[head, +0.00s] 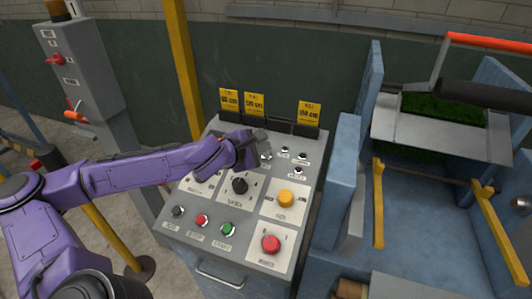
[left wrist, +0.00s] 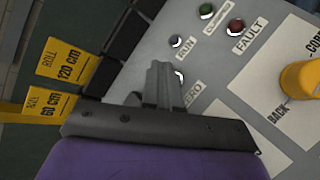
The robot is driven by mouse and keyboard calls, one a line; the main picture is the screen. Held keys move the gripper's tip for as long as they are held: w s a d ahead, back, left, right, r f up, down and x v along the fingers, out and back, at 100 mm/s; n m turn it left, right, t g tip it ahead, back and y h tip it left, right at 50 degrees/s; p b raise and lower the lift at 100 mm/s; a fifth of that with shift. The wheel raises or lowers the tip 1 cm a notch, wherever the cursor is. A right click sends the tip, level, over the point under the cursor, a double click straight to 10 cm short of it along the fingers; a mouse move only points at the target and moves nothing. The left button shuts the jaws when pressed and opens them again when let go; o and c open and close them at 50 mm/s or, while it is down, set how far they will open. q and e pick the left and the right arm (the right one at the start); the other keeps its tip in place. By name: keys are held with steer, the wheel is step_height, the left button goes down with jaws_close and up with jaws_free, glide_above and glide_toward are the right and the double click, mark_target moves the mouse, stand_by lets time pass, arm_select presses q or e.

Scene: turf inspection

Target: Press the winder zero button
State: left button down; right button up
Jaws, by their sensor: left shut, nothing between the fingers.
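The winder zero button (left wrist: 181,76) shows only in part in the left wrist view, behind my fingertips, beside the ZERO label (left wrist: 192,94). My left gripper (left wrist: 163,72) is shut and empty, with its tips right at the button. I cannot tell whether they touch it. In the head view my left gripper (head: 262,140) is over the upper part of the sloped grey console (head: 252,218) and largely covers the button there. My right gripper is not in view.
A black knob (head: 240,185), a yellow knob (head: 286,198), a red mushroom button (head: 271,244) and small red (head: 202,219) and green (head: 228,229) buttons sit lower on the console. Yellow roll cards (head: 254,104) stand along its back edge. Blue machinery (head: 345,165) stands close on the right.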

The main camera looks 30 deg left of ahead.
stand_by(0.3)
arm_select(q)
steer(key=shift+w+f, duration=0.15)
steer(key=shift+f, duration=0.25)
steer(key=shift+w+f+b, duration=0.15)
steer(key=shift+f+b, duration=0.35)
steer(key=shift+b, duration=0.05)
stand_by(0.6)
steer(key=shift+s+r+p, duration=0.3)
steer(key=shift+r+p, duration=0.6)
steer(key=shift+p, duration=0.1)
steer(key=shift+r+p, duration=0.45)
steer(key=shift+p, duration=0.05)
steer(key=r+p, duration=0.1)
steer(key=s+r+p, duration=0.1)
steer(key=r+p, duration=0.1)
steer(key=p, duration=0.1)
steer(key=shift+s+d+r, duration=0.2)
steer(key=shift+s+r, duration=0.15)
steer(key=shift+r, duration=0.05)
